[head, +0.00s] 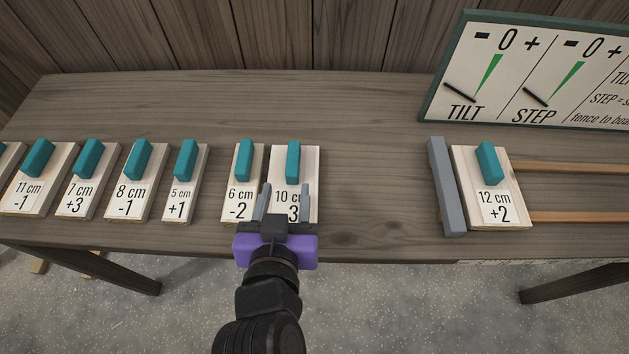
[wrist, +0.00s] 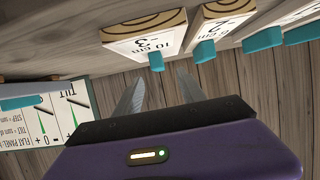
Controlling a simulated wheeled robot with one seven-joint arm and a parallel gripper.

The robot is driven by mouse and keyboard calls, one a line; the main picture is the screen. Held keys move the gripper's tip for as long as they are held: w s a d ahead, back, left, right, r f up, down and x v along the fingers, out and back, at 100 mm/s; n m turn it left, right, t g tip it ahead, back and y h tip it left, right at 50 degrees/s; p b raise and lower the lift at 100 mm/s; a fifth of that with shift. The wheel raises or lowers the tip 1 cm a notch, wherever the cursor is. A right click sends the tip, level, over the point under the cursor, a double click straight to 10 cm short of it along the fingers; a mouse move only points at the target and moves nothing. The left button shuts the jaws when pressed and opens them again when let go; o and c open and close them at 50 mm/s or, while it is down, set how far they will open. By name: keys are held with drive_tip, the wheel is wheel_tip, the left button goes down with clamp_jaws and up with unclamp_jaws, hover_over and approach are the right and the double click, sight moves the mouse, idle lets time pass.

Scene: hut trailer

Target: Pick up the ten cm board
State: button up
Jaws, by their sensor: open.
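The ten cm board (head: 309,164) lies on the table, a pale wooden board with a teal handle block (head: 293,148) and a white label reading 10 cm and a 3. My gripper (head: 281,205) is open over the near part of this board and partly hides its label. In the wrist view the ten cm board (wrist: 140,28) is at the top, its label reading -3. The open fingers (wrist: 157,92) point toward its teal handle (wrist: 156,62), which stands just beyond the fingertips. Nothing is between the fingers.
The 6 cm board (head: 239,182) lies close on the left, with several others farther left. A TILT and STEP panel (head: 535,75) stands behind. Table between is clear.

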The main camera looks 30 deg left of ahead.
sight(291, 174)
drive_tip(key=shift+p+x, duration=0.45)
drive_tip(key=shift+x, duration=3.35)
drive_tip(key=shift+w+d+f, duration=0.1)
drive_tip(key=shift+d, duration=0.05)
clamp_jaws()
